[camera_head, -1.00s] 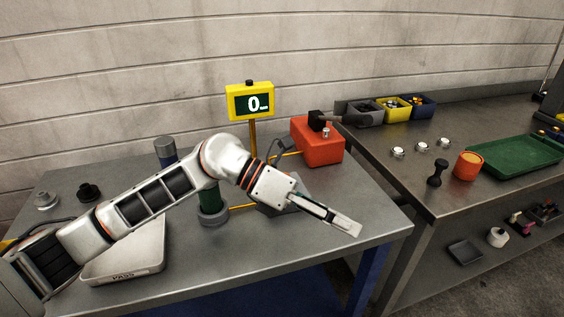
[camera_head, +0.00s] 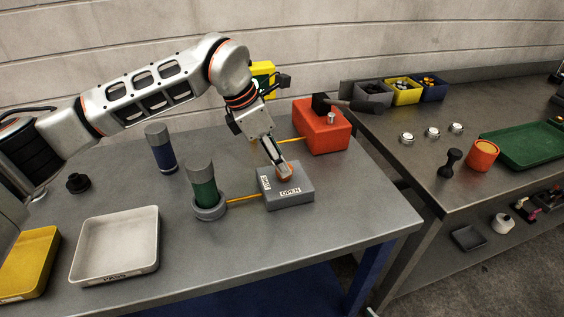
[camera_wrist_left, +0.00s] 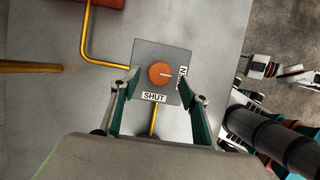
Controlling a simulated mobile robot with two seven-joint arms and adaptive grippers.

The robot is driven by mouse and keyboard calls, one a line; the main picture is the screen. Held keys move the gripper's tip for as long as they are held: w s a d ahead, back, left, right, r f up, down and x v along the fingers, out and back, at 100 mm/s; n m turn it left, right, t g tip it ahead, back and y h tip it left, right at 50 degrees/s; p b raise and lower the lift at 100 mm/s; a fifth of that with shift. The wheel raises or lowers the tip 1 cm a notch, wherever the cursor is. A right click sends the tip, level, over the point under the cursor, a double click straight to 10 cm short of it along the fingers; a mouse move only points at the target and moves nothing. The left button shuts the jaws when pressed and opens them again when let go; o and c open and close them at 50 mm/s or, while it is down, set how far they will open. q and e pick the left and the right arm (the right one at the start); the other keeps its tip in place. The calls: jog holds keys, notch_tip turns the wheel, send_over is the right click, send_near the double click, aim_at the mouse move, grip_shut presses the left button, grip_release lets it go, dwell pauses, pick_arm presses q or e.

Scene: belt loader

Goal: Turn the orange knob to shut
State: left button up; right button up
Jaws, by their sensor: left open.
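The orange knob (camera_wrist_left: 161,73) sits on top of a grey valve box (camera_head: 289,193). In the left wrist view the knob's pale pointer line points right, at the OPEN label (camera_wrist_left: 182,77). The SHUT label (camera_wrist_left: 154,97) is on the side of the box top nearest the wrist. My left gripper (camera_head: 283,168) points down over the knob, which it partly hides in the head view. In the left wrist view its fingers (camera_wrist_left: 160,86) are spread, one on each side of the knob, apart from it.
A green cylinder in a grey ring (camera_head: 205,192) stands left of the box, joined by a yellow pipe. A red block (camera_head: 322,132) stands behind right. A blue cylinder (camera_head: 161,150) and white PASS tray (camera_head: 117,247) are left. The bench front is clear.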

pick_arm(q)
jog(key=shift+x, duration=1.35)
jog(key=c, duration=1.1)
